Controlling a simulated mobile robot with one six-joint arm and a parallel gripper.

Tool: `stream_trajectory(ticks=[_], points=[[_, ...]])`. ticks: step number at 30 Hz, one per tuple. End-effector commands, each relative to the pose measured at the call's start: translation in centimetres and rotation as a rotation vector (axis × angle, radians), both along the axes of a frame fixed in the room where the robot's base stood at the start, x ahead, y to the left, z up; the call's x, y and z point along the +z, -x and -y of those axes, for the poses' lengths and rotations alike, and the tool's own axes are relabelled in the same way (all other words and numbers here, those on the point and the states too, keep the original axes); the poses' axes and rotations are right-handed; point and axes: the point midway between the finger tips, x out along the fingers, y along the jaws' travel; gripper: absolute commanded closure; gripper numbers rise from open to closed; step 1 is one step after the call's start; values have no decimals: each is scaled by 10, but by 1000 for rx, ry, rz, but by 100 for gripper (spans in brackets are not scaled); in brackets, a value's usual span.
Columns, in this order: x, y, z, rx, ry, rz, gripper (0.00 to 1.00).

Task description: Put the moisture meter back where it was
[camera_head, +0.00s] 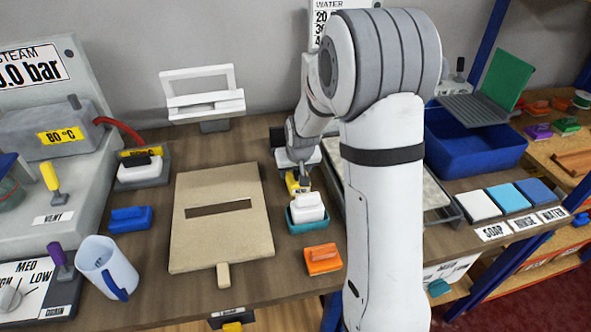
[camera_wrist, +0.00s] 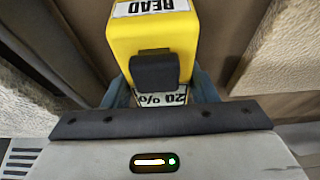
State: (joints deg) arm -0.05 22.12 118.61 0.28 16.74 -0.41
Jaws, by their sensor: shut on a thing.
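The moisture meter (camera_wrist: 153,33) is a yellow block with a white label "READ", a black knob and a small display reading "20 %".
A beige board with a slot (camera_head: 218,241) lies left of the gripper. The white block (camera_head: 307,206) in its teal tray (camera_head: 308,228) and an orange block (camera_head: 323,259) stand in front. A pale tray (camera_head: 436,196) is partly hidden behind my arm. A blue bin (camera_head: 470,150) stands right.

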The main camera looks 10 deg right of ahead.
Motion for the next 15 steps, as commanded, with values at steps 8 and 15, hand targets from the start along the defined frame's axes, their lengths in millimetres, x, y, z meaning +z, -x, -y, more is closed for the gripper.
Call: stream_trajectory(ticks=[8, 15], points=[[-3, 0, 0, -1, 0, 0, 34], [-3, 0, 1, -1, 1, 0, 26]])
